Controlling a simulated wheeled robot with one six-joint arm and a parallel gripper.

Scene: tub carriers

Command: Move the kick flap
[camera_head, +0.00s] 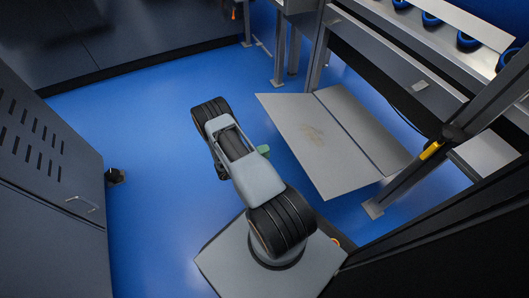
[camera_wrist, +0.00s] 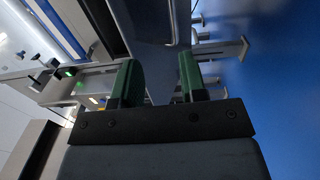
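The kick flap appears to be the flat grey panel (camera_head: 316,134) low beside the bench frame at the right in the head view. It has a faint brownish smudge in its middle, and a seam separates it from a second grey strip on its right. My gripper (camera_wrist: 160,82) shows two green fingers, wide apart with nothing held between them. In the head view my arm hides most of the gripper; only a small green part (camera_head: 263,151) shows, left of the panel and apart from it in the picture. I cannot tell their height difference.
A bench frame with a rack of blue-and-black round parts (camera_head: 432,19) stands at upper right. A grey vented cabinet (camera_head: 45,165) with a handle is at left, with a small black object (camera_head: 116,176) beside it. Blue floor (camera_head: 150,120) is clear between the cabinet and my arm.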

